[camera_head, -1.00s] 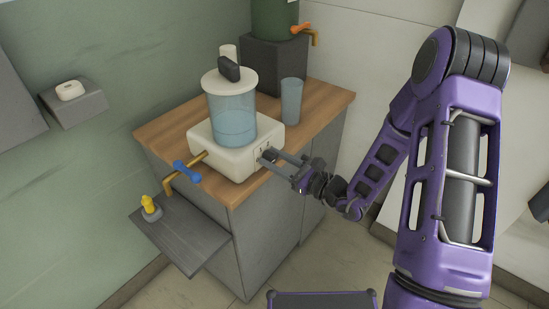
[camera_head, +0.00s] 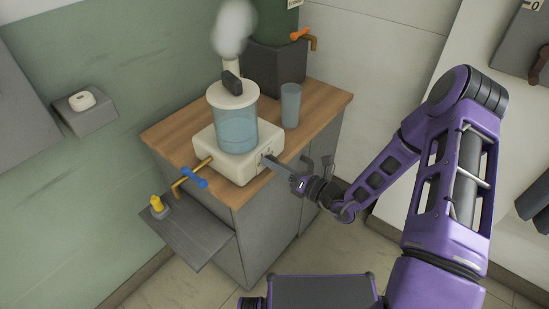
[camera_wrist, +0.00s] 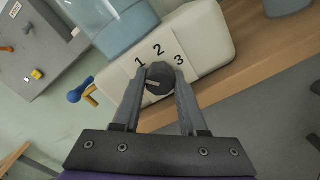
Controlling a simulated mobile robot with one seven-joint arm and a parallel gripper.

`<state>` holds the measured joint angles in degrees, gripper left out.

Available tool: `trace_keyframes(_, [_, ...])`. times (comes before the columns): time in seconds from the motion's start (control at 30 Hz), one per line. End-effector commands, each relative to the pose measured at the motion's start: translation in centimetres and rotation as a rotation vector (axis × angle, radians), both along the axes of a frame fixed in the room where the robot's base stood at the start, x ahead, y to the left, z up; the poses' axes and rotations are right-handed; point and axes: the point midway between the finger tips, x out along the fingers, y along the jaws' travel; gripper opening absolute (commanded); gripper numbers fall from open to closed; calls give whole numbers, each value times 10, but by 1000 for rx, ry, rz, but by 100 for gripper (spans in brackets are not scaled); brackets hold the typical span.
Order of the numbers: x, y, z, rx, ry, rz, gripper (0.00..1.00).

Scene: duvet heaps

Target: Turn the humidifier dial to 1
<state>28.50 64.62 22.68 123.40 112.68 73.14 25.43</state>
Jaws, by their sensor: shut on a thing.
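The humidifier (camera_head: 232,162) is a cream box with a clear blue water tank (camera_head: 236,130) and a cream lid, on a wooden counter. White vapour (camera_head: 233,28) rises above its spout. Its dark round dial (camera_wrist: 158,84) is on the front face, with 1, 2 and 3 printed around it in the wrist view. A light mark shows on the dial's left side, roughly on the side of 1. My gripper (camera_wrist: 160,74) is shut on the dial, one finger on each side. In the head view my gripper (camera_head: 268,161) reaches the humidifier's right face, where the dial is hidden.
The wooden counter (camera_head: 172,133) also holds a blue-grey cup (camera_head: 290,106) and a dark block (camera_head: 276,66) under a green tank with an orange-handled tap. A blue-handled tap (camera_head: 193,177) juts from the humidifier over a grey shelf (camera_head: 190,237) with a yellow-topped object (camera_head: 158,206).

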Motion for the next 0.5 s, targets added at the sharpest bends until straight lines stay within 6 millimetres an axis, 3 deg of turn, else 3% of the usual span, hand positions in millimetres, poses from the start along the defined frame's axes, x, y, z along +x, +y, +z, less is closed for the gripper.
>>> trace_keyframes(0.5, [-1, 0, 0, 106, 139, 0, 0])
